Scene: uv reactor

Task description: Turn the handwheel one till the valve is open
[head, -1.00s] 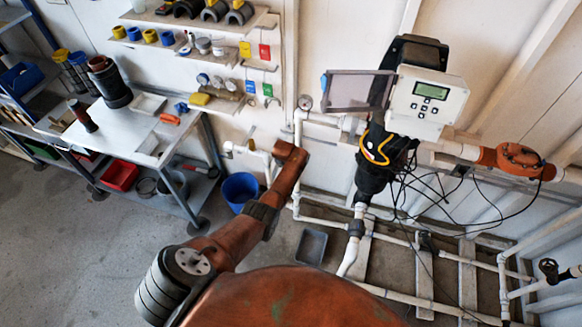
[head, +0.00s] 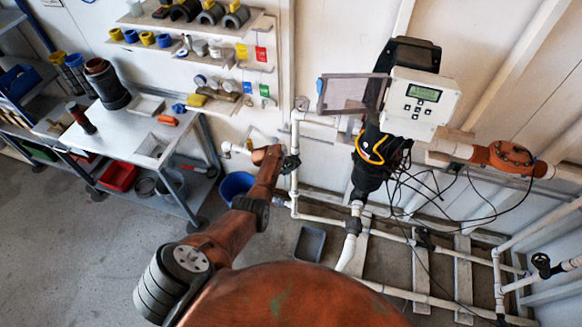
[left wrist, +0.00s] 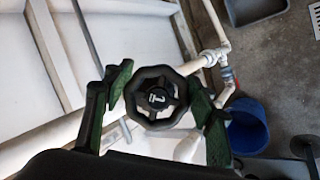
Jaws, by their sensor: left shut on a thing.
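Handwheel one (left wrist: 157,98) is a black, lobed wheel with a white mark like a 1 on its hub, in the middle of the left wrist view. My left gripper (left wrist: 160,90) has its dark green-padded fingers on either side of the wheel's rim and is shut on it. In the head view, my left gripper (head: 290,163) is a small dark shape at the end of my orange arm, by the white wall pipes. The handwheel cannot be made out there. The valve's stem is hidden behind the wheel. My right gripper is not in view.
White pipes (head: 295,185) run along the wall. A reactor with a display box (head: 420,103) and loose cables stands right of the gripper. A blue bucket (head: 236,186), grey tray (head: 309,243) and workbench (head: 150,140) are nearby. Another black handwheel (head: 542,264) is far right.

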